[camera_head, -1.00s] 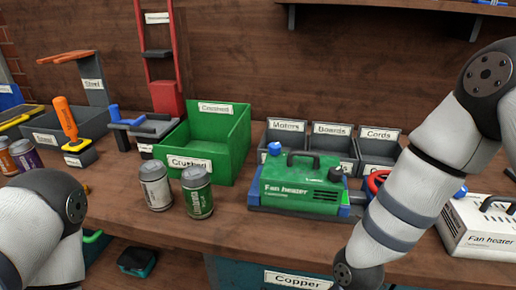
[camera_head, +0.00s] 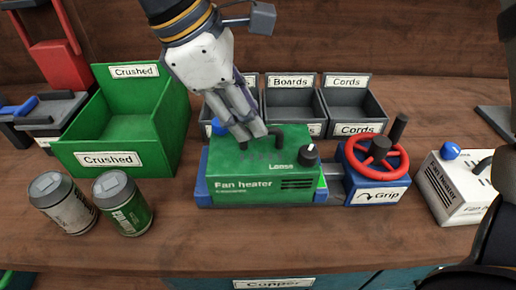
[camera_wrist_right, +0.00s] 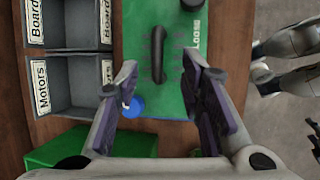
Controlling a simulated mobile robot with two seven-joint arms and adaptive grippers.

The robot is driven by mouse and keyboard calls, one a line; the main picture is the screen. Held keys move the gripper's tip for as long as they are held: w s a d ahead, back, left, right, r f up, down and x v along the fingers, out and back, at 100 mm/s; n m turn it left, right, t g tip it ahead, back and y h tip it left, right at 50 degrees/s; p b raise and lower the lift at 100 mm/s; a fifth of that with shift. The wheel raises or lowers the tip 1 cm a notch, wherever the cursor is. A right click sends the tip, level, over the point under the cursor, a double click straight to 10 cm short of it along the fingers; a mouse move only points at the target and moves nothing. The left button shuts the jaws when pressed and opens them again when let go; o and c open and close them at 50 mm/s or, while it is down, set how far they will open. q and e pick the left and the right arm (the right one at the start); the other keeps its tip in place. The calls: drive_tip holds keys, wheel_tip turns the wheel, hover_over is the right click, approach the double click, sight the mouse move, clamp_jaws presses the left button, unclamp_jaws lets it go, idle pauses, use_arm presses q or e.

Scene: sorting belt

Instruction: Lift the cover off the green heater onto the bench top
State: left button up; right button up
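The green fan heater (camera_head: 262,187) stands on the bench in a blue-sided holder (camera_head: 201,190). Its green cover (camera_head: 300,138) is on top, with a black handle (camera_head: 276,138), a black knob (camera_head: 309,154) and the word "Loose". My right gripper (camera_head: 250,132) reaches down from above, over the cover's left part. In the right wrist view the right gripper (camera_wrist_right: 165,85) is open and empty, with the handle (camera_wrist_right: 157,55) lined up with the gap between its fingers. Whether the fingers touch the cover is unclear.
A red handwheel (camera_head: 403,160) on a blue "Grip" block stands right of the heater. A white fan heater (camera_head: 447,195) is further right. Grey labelled bins (camera_head: 350,100) stand behind. A green Crushed bin (camera_head: 165,160) and two cans (camera_head: 122,205) are left. Bench in front is clear.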

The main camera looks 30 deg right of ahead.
sight(261, 148)
drive_tip(key=x, duration=0.4)
drive_tip(key=shift+d+f, duration=0.25)
drive_tip(key=shift+d, duration=0.15)
drive_tip(key=shift+c, duration=0.5)
clamp_jaws()
drive_tip(key=shift+r, duration=0.1)
